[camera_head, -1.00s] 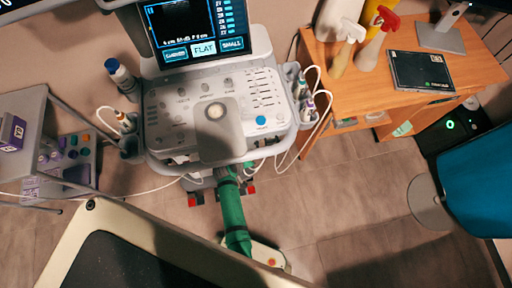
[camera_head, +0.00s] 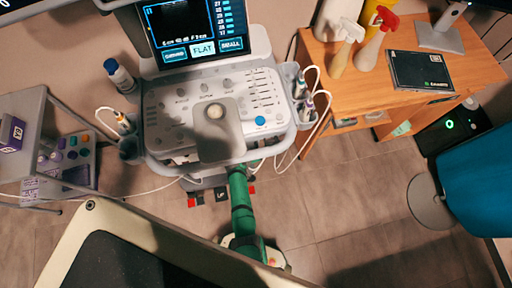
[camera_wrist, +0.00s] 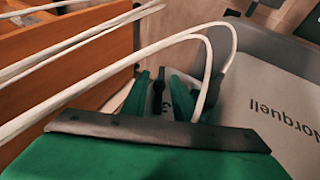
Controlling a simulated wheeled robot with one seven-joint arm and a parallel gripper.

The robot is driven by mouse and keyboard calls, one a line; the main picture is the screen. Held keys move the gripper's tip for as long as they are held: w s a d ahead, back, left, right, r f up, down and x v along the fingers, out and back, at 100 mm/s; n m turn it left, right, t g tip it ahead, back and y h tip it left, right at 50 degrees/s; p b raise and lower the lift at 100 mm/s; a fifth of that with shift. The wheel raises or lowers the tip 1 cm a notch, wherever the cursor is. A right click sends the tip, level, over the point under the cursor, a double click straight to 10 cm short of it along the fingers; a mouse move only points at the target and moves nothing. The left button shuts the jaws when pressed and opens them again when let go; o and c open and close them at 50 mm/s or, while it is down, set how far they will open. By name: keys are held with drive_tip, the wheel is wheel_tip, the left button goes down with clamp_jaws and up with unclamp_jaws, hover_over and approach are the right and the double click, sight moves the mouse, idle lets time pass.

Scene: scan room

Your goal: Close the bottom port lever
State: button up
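The ultrasound machine (camera_head: 270,88) stands in the upper middle of the head view; its port levers are hidden there under the console front. In the wrist view, my gripper (camera_wrist: 160,98) shows two green fingers set apart, close beside the machine's pale side panel (camera_wrist: 275,95) marked "Norquell". A small dark upright part (camera_wrist: 158,90) shows between the fingers; I cannot tell whether it is the bottom port lever or whether the fingers touch it. In the head view my green arm reaches up under the console, and the gripper is hidden.
White cables (camera_wrist: 110,62) loop across the wrist view in front of my fingers. A wooden desk (camera_head: 335,105) with spray bottles stands right of the machine, a grey cart (camera_head: 25,105) left. A padded bed (camera_head: 125,262) fills the lower left. Floor is clear at the lower middle right.

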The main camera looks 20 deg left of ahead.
clamp_jaws()
drive_tip(key=shift+s, duration=0.1)
drive_tip(key=shift+f, duration=0.1)
drive_tip(key=shift+s+a+f+n+t+h, duration=0.15)
drive_tip(key=shift+n+t+h, duration=0.1)
drive_tip(key=shift+t+h, duration=0.45)
drive_tip(key=shift+s+a+f+n+t+h, duration=0.15)
drive_tip(key=shift+n+t+h, duration=0.1)
drive_tip(key=shift+t+h, duration=0.4)
drive_tip(key=shift+d+h, duration=0.15)
drive_tip(key=shift+h, duration=0.1)
